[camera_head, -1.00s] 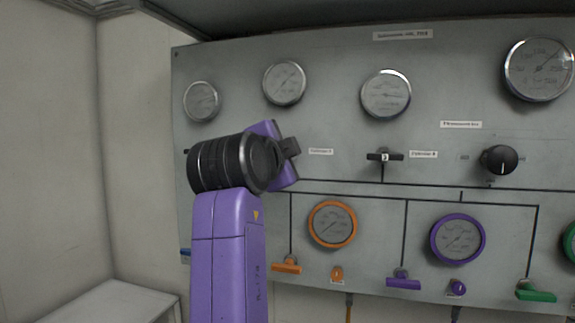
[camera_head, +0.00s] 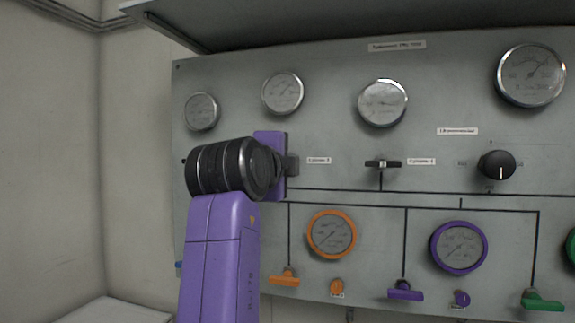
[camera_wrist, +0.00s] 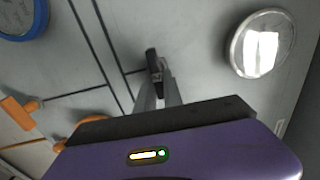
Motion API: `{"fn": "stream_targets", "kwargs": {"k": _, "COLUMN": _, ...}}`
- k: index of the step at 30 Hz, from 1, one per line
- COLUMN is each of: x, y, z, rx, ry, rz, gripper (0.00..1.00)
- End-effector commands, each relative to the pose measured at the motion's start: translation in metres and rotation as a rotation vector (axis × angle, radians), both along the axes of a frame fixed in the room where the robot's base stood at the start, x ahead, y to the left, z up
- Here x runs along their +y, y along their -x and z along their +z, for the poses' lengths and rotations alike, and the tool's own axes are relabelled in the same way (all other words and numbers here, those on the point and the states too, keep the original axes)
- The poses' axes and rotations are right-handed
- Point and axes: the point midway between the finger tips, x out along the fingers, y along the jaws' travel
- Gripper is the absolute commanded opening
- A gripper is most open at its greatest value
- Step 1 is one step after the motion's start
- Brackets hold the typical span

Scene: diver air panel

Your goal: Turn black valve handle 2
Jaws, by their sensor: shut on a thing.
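My gripper (camera_wrist: 160,92) is shut on a small black valve handle (camera_wrist: 152,60) on the grey panel, seen in the wrist view; I take it to be black valve handle 2. In the head view, my purple wrist and black joint cover most of this handle, and my gripper's dark end (camera_head: 292,164) is against the panel left of a small white label (camera_head: 319,160). Another black valve handle (camera_head: 382,163) stands free to the right, lying roughly level.
The grey panel (camera_head: 345,180) has several gauges above. An orange gauge (camera_head: 332,234) and a purple gauge (camera_head: 459,247) sit below, with orange (camera_head: 284,278), purple (camera_head: 405,291) and green (camera_head: 541,301) handles. A black knob (camera_head: 496,165) is at right. A wall is at left.

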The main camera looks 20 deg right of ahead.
Motion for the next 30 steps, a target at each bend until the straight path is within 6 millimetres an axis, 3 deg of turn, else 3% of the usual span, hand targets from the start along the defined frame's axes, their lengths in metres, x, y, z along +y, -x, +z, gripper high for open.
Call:
{"fn": "stream_targets", "kwargs": {"k": 6, "x": -0.001, "y": 0.0, "z": -0.002, "rx": 0.003, "ry": -0.004, "rz": -0.002, "gripper": 0.0}}
{"fn": "stream_targets", "kwargs": {"k": 7, "x": -0.001, "y": 0.0, "z": -0.002, "rx": 0.003, "ry": -0.004, "rz": -0.002, "gripper": 0.13}}
{"fn": "stream_targets", "kwargs": {"k": 10, "x": -0.001, "y": 0.0, "z": -0.002, "rx": 0.003, "ry": -0.004, "rz": -0.002, "gripper": 0.33}}
{"fn": "stream_targets", "kwargs": {"k": 22, "x": 0.003, "y": 0.004, "z": -0.001, "rx": 0.0, "ry": -0.001, "rz": 0.0, "gripper": 0.33}}
{"fn": "stream_targets", "kwargs": {"k": 30, "x": 0.028, "y": 0.037, "z": -0.002, "rx": 0.0, "ry": -0.001, "rz": 0.002, "gripper": 0.33}}
